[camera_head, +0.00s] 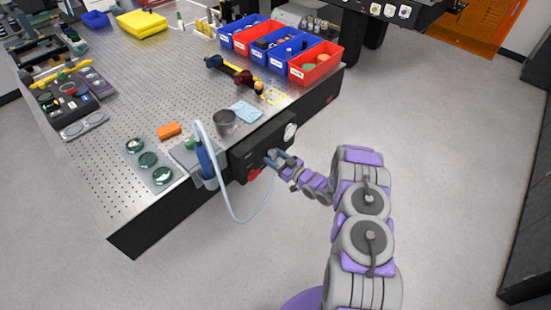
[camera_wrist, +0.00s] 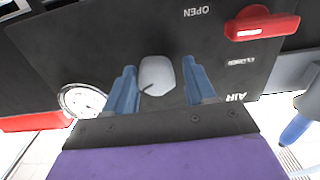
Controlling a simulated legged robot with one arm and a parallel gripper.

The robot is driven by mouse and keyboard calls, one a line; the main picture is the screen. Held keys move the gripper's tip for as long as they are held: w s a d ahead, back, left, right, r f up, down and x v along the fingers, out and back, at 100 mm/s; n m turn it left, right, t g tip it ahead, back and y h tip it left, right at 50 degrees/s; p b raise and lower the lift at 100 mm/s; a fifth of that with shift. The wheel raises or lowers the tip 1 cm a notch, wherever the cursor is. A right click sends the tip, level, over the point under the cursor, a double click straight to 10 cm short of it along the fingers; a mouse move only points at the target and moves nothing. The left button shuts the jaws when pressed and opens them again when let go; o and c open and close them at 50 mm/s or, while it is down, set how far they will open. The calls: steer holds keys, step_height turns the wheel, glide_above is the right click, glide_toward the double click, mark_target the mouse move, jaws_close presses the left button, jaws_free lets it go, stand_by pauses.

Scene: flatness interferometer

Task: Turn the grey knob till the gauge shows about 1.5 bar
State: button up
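The grey knob (camera_wrist: 157,75) sits on the dark panel (camera_wrist: 60,45), with a dark mark on its face. My gripper (camera_wrist: 160,82) has its two blue fingers on either side of the knob. A gap shows between the right finger and the knob; the left finger is very near its edge, and I cannot tell whether it touches. In the head view my gripper (camera_head: 272,157) is at the panel's front and hides the knob. The round white gauge (camera_wrist: 82,100) is left of the knob in the wrist view; it also shows in the head view (camera_head: 290,132). Its reading is too small to tell.
A red lever handle (camera_wrist: 262,24) is on the same panel, near an "OPEN" label. A pale hose (camera_head: 230,208) hangs in front of the bench, left of my gripper. A metal cup (camera_head: 225,122) stands on the bench (camera_head: 110,95) behind. The floor to the right is clear.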

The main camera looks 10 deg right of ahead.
steer(key=shift+d, duration=0.45)
steer(key=c, duration=0.5)
steer(key=shift+c, duration=1.2)
steer(key=shift+m+p, duration=0.4)
steer(key=shift+m, duration=0.1)
steer(key=o, duration=1.1)
steer(key=shift+c, duration=0.2)
steer(key=shift+s, duration=0.1)
steer(key=p+v, duration=0.2)
steer(key=v, duration=1.5)
steer(key=shift+p, duration=0.35)
